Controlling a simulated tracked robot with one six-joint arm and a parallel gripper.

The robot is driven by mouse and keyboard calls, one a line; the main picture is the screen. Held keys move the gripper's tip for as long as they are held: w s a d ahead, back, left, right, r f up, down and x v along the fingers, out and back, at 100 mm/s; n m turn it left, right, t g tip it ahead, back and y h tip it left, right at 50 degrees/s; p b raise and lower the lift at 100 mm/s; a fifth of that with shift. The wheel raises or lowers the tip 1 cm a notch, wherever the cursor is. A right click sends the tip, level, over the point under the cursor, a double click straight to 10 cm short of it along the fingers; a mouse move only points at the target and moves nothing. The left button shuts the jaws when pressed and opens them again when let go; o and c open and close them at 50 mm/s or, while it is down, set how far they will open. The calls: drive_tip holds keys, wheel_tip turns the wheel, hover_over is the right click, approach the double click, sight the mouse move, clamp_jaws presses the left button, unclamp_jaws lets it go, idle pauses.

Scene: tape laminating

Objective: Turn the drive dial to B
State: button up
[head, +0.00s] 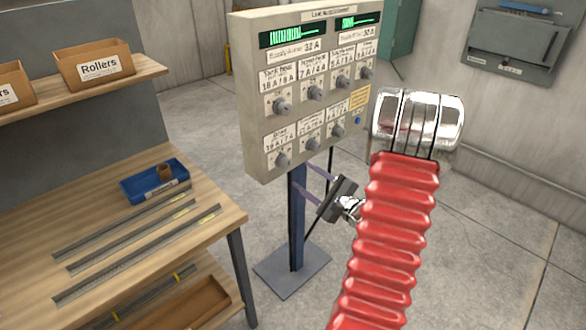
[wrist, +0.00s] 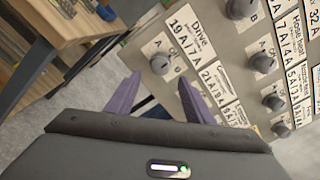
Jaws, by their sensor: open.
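The drive dial (head: 282,160) is a round grey knob at the lower left of the beige panel (head: 254,105). My gripper (head: 301,175) has two purple fingers, held apart and empty, just below the panel's lower edge. In the wrist view the fingertips (wrist: 160,79) show to the left and right just below the dial, not closed around it.
Several other dials sit on the panel, including a neighbouring knob (wrist: 263,64). The panel stands on a blue post (head: 297,225). A wooden workbench (head: 215,210) with metal strips and a blue tray (head: 135,190) stands left. Floor to the right is clear.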

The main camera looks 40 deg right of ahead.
sight(289, 166)
drive_tip(key=w, duration=0.6)
drive_tip(key=shift+w, duration=0.25)
